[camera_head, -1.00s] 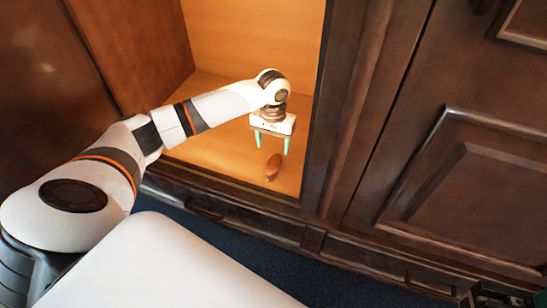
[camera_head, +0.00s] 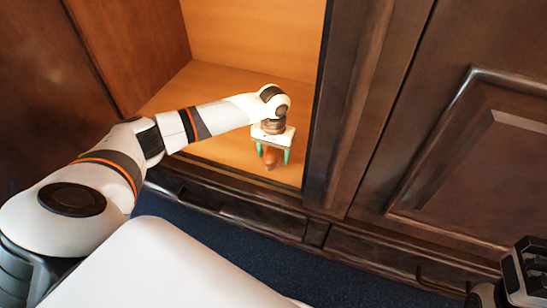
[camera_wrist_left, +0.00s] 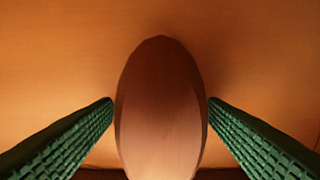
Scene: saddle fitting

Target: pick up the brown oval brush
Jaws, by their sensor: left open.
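The brown oval brush (camera_head: 271,158) rests on the wooden cabinet floor near its front edge. My left gripper (camera_head: 272,158) is lowered over it, with one green finger on either side. In the left wrist view the brush (camera_wrist_left: 160,110) fills the middle, lengthwise between the ridged green fingers of the open left gripper (camera_wrist_left: 160,112). Narrow gaps show between the fingertips and the brush. Part of a dark gripper (camera_head: 515,280), coming in at the lower right, is cut off by the frame edge, and its jaws cannot be made out.
The open cabinet compartment (camera_head: 215,88) has a side wall at the left and a dark post (camera_head: 345,110) close to the right of my left gripper. A closed panelled door (camera_head: 475,150) is further right. Drawers (camera_head: 235,212) lie below the compartment floor, which is otherwise bare.

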